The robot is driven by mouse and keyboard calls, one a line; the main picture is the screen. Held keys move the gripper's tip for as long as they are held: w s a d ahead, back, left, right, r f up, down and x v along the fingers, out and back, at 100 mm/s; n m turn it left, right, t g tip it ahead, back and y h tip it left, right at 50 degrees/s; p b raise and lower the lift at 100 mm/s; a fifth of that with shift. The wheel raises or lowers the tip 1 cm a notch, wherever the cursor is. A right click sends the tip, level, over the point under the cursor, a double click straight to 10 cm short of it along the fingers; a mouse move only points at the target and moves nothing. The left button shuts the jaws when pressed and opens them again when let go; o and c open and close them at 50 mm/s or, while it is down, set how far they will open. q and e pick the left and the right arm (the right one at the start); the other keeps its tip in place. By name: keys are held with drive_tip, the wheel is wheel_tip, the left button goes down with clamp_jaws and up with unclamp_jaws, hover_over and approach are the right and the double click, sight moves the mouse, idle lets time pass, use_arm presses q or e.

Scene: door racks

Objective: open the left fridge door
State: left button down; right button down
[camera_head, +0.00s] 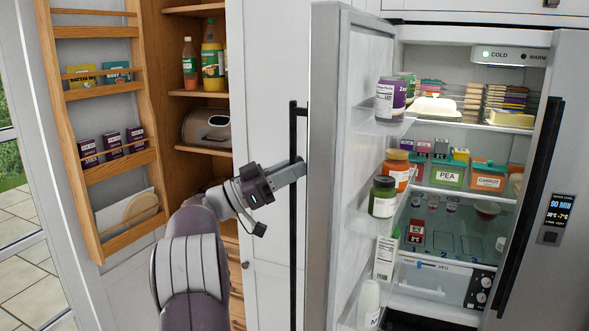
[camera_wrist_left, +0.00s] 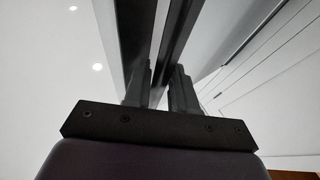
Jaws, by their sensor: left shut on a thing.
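The left fridge door (camera_head: 322,150) stands swung open toward me, with its shelved inner side facing right. Its long black vertical handle (camera_head: 294,222) is on the outer face, on the left. My left gripper (camera_head: 300,168) comes in from the left and is shut on this handle at its upper part. In the left wrist view the two fingers (camera_wrist_left: 160,85) stand on either side of the dark handle bar (camera_wrist_left: 172,45). My right gripper is in neither view.
Jars and a carton stand on the door shelves, with a purple-labelled jar (camera_head: 390,100) at the top. The fridge interior holds food containers (camera_head: 447,174). The right fridge door (camera_head: 565,150) is at the right. A wooden rack door (camera_head: 100,120) and pantry shelves (camera_head: 196,93) are at the left.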

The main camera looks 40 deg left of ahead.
use_arm(q)
drive_tip(key=shift+r, duration=0.2)
drive_tip(key=c, duration=1.1)
unclamp_jaws()
drive_tip(key=shift+w+d+f, duration=0.1)
drive_tip(key=b+v, duration=0.5)
drive_tip(key=v, duration=0.7)
drive_tip(key=shift+s, duration=0.3)
drive_tip(key=shift+a, duration=0.2)
